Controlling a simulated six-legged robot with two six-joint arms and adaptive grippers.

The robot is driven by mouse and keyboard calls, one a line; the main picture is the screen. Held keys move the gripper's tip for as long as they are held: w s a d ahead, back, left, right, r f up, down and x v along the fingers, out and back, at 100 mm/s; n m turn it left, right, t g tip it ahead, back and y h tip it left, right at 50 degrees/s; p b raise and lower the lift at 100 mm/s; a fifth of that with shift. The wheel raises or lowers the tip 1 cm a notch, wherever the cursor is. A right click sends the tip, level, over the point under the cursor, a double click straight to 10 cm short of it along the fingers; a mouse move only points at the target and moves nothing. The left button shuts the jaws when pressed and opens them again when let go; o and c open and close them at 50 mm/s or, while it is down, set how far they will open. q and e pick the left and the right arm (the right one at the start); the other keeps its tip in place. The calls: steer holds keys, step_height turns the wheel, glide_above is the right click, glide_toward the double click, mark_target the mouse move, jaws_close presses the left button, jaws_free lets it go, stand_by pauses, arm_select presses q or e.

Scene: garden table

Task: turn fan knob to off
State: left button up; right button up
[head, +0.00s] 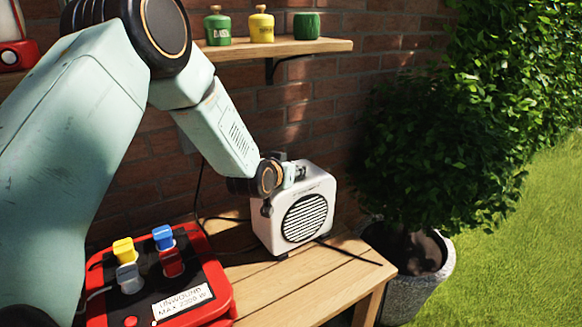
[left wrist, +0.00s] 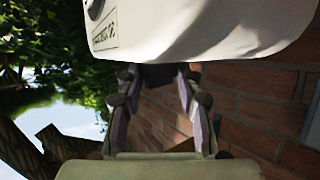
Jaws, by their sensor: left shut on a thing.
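The white fan (head: 268,225) with a round dark grille stands on the wooden table, near its back edge. My left gripper (head: 290,176) reaches down to the top of the fan and is shut on the fan's knob. The knob itself is mostly hidden by the fingers, so its setting cannot be read. In the left wrist view the gripper's two fingers (left wrist: 158,80) close in on a dark part beside the pale fan body (left wrist: 240,25). My right gripper is not in view.
A red power reel (head: 225,285) with several coloured plugs sits at the front left of the table (head: 330,285). A shelf (head: 330,45) with small pots runs along the brick wall. A potted bush (head: 440,265) stands right of the table. Dark cables lie around the fan.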

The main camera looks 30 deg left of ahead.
arm_select(q)
steer(key=shift+d+r+n+y+p, duration=0.15)
steer(key=shift+n+y+p, duration=0.7)
steer(key=shift+n+y, duration=0.35)
steer(key=shift+w+y, duration=0.1)
steer(key=shift+y, duration=0.2)
steer(key=shift+g, duration=0.3)
steer(key=o, duration=1.1)
steer(key=shift+o, duration=0.2)
steer(key=v, duration=1.2)
